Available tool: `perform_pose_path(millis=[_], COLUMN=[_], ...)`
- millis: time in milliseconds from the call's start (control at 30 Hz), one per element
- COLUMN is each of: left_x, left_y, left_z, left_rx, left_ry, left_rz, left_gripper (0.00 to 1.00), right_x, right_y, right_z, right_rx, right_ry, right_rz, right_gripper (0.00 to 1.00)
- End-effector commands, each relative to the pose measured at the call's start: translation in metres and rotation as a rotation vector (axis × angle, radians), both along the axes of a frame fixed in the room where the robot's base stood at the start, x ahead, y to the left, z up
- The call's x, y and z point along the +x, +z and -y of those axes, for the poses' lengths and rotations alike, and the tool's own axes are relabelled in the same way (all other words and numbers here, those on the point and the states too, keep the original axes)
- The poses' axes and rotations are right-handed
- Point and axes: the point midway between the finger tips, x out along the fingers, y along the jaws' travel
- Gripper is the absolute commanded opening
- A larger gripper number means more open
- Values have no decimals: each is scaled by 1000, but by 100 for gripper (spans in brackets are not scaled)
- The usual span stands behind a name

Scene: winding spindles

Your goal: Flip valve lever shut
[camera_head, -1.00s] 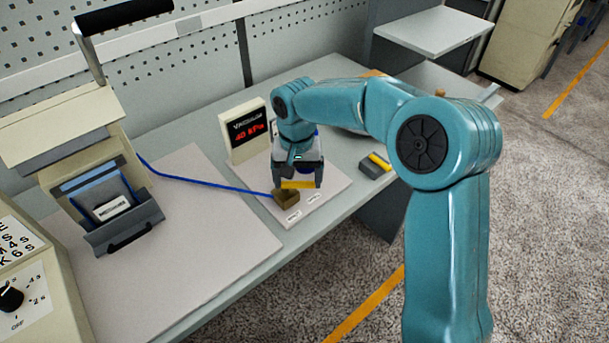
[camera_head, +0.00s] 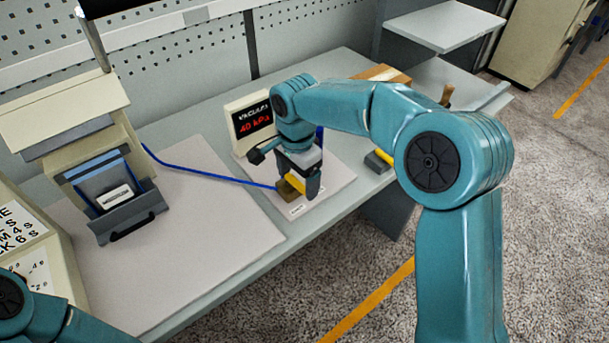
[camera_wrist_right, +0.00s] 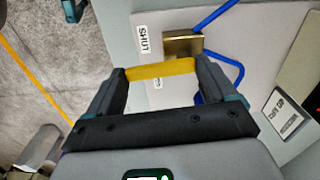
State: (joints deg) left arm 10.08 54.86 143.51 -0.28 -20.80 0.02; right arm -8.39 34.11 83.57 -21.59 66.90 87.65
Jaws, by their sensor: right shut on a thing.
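The yellow valve lever (camera_head: 295,183) is between the fingers of my right gripper (camera_head: 301,190), which is shut on it. In the right wrist view the lever (camera_wrist_right: 160,69) spans between the two fingertips. The brass valve body (camera_head: 286,194) sits on a pale board, close to the gripper; it also shows in the right wrist view (camera_wrist_right: 183,45). A "SHUT" label (camera_wrist_right: 144,40) lies beside the valve body, near the lever. The lever's joint with the body is not clear. Part of my left arm shows at the lower left; its gripper is out of view.
A blue hose (camera_head: 205,175) runs to the valve from the left. A small grey block with a yellow top (camera_head: 379,161) is to the right. The large pale mat (camera_head: 190,240) is mostly clear.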

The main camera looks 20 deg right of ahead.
Motion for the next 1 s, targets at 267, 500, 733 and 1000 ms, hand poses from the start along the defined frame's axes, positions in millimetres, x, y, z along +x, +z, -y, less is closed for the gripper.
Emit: perform_pose_path(millis=[267,500,733,1000], left_x=[0,0,0,0], left_y=[-2,-3,-3,-3], left_z=[0,0,0,0], left_rx=[0,0,0,0], left_ry=[0,0,0,0], left_rz=[0,0,0,0], left_gripper=[0,0,0,0], right_x=[0,0,0,-1], right_y=[1,2,2,1], right_z=[-2,-2,-1,-2], right_rx=[-3,-2,-1,-1], right_ry=[-78,-96,-99,-97], right_rz=[2,3,3,1], right_gripper=[30,30,30,100])
